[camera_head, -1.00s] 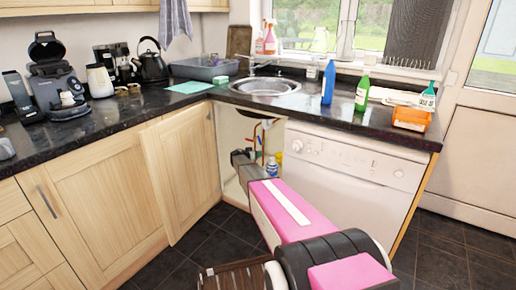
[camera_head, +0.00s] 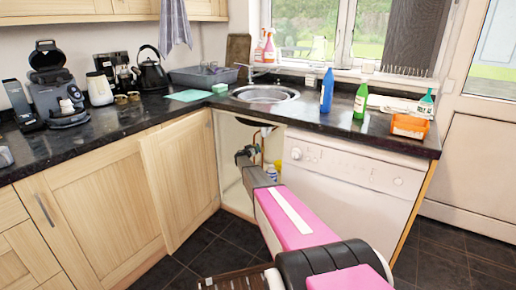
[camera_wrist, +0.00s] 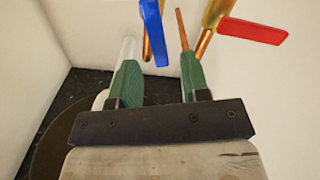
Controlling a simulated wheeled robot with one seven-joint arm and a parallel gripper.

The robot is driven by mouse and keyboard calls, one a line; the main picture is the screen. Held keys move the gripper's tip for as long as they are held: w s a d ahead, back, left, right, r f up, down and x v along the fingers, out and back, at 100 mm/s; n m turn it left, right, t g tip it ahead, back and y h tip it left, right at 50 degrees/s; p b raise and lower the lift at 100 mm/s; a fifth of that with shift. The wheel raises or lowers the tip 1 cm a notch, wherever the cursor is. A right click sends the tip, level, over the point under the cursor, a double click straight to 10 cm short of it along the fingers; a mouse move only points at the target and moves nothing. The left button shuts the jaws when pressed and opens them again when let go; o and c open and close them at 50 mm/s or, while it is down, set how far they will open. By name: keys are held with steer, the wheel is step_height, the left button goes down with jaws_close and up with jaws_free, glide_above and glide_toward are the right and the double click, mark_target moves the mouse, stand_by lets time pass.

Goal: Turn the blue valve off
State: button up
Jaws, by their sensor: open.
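The blue valve lever (camera_wrist: 154,32) hangs from the top of the wrist view, on a copper pipe, its lower end pointing down. My gripper (camera_wrist: 161,75) is open, with its green fingers to the left and right below the lever. In the picture the lever's lower end lies between the two fingertips. I cannot tell how far beyond them it is, and I see no contact. In the head view my gripper (camera_head: 246,155) is inside the open cabinet under the sink, where the blue lever cannot be made out.
A red valve lever (camera_wrist: 254,30) on a brass-coloured pipe is to the right. A thin copper pipe (camera_wrist: 182,32) rises near the right finger. The open cabinet door (camera_head: 178,180) is left of my arm and the white dishwasher (camera_head: 345,195) is right of it. Bottles stand in the cabinet.

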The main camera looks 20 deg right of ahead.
steer(key=x, duration=0.4)
steer(key=shift+d, duration=0.1)
steer(key=shift+c, duration=0.3)
jaws_close()
